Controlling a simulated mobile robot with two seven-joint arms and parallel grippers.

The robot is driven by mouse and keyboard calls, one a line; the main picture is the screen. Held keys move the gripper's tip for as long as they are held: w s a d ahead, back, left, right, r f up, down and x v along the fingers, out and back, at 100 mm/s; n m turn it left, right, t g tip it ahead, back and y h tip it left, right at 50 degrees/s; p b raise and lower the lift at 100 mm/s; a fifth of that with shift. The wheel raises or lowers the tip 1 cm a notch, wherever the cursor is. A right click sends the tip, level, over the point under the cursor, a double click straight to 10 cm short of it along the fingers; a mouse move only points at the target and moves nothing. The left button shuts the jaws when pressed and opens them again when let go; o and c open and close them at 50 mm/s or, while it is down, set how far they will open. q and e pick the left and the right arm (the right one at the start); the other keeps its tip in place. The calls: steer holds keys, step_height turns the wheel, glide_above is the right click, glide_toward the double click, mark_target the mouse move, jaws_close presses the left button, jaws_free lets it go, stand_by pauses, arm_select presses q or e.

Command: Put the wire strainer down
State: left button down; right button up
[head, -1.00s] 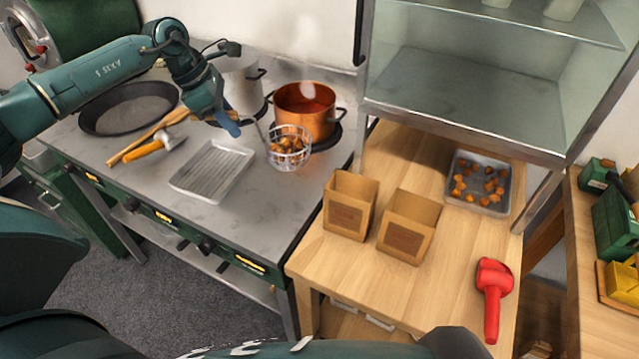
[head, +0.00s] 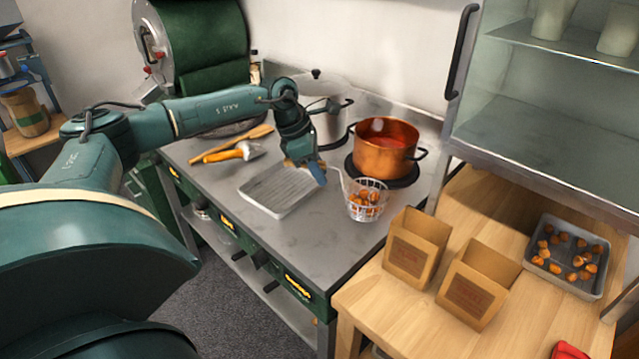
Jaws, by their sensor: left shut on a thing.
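The wire strainer (head: 367,201), a round white wire basket with brown chestnuts in it, is in front of the copper pot (head: 386,148). Its thin handle runs up to the left into my left gripper (head: 316,172), which is shut on it. The basket looks upright, at the right of the ribbed metal tray (head: 281,190). I cannot tell whether its bottom touches the steel counter (head: 300,235). My right gripper is out of the picture.
Two open cardboard boxes (head: 414,250) stand on the wooden table, close to the right of the basket. A grey tray (head: 572,286) of chestnuts lies beyond them. A large lidded pot (head: 322,95) stands behind my gripper. The counter front is clear.

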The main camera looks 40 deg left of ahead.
arm_select(q)
steer(key=shift+f, duration=0.75)
steer(key=c, duration=1.3)
jaws_free()
steer(key=shift+o, duration=0.5)
